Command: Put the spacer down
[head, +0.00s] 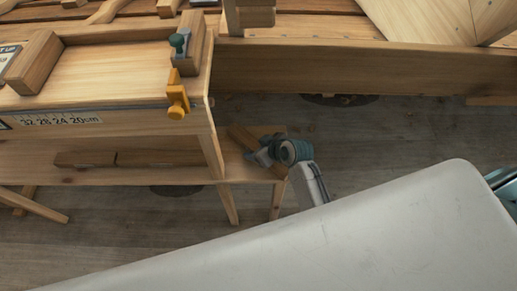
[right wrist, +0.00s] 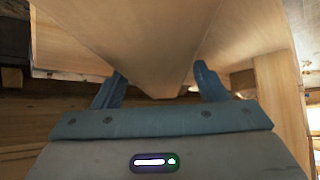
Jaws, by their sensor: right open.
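The spacer, a brown wooden block (head: 241,136), appears to lie on the small low wooden stand (head: 228,168) beside the bench. My right gripper (head: 262,153) is at this block, with its arm coming up from below right. The gripper hides part of the block. In the right wrist view the fingers (right wrist: 160,88) are spread apart, with pale wood showing between and beyond them. I cannot tell whether either finger touches the block. My left gripper is not in view.
The wooden bench (head: 100,80) with a scale strip and an orange clamp (head: 177,98) stands at left. Wooden pieces (head: 140,158) lie on its lower shelf. A long plank (head: 340,70) crosses behind. Grey floor (head: 400,135) is open to the right of the gripper.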

